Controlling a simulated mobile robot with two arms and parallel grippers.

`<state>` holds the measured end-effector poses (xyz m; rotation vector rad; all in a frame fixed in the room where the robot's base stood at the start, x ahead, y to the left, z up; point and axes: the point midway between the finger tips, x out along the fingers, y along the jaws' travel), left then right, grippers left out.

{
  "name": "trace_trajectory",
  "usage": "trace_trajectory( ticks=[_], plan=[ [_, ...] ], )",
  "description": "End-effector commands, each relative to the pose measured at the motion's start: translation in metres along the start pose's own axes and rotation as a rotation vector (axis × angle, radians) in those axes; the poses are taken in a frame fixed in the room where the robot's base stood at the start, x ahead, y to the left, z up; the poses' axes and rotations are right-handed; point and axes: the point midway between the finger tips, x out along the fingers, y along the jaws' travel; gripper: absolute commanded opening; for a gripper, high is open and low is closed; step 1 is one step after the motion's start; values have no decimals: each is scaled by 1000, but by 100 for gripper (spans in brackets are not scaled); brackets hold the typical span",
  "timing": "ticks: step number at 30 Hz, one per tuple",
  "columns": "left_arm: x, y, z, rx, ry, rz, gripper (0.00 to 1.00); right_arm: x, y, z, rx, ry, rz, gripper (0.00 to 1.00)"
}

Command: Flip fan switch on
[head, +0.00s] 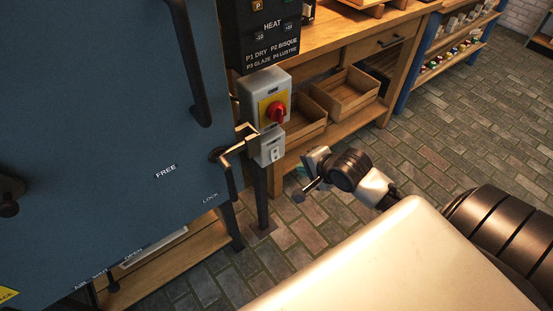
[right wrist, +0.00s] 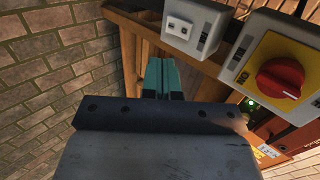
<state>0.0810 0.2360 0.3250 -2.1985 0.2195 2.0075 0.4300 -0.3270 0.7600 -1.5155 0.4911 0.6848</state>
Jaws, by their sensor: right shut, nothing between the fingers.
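A small grey switch box with a pale switch (head: 275,154) sits low on a post beside the blue kiln, under a larger grey box. In the right wrist view, the small box (right wrist: 190,28) shows at the top, its pale switch plate facing me. I cannot tell which way the switch is set. My right gripper (head: 304,180) is to the right of the small box and apart from it in the head view. In the right wrist view, its teal fingers (right wrist: 162,76) are shut and empty, just below the box in the picture. My left gripper is not in view.
The larger grey box carries a red rotary knob (head: 276,112) on a yellow plate. A metal latch handle (head: 234,142) juts from the kiln door (head: 110,120) close to the small box. A wooden bench with crates (head: 345,92) stands behind. Brick floor is open at right.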

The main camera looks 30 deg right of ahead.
Motion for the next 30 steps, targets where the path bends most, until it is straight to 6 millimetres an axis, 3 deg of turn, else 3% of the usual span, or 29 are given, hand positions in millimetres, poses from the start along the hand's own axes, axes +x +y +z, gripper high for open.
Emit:
trace_trajectory(
  ticks=[7, 20, 25, 30],
  plan=[
    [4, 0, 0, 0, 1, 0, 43, -6, 10, -3, 12, 41, 62, 0],
    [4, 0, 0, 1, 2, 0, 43, -4, 10, -4, 18, 45, 65, 0],
    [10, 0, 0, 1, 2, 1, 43, 14, 11, -4, 18, 45, 63, 0],
    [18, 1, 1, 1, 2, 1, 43, 49, 14, -6, 17, 45, 63, 0]
  ],
)
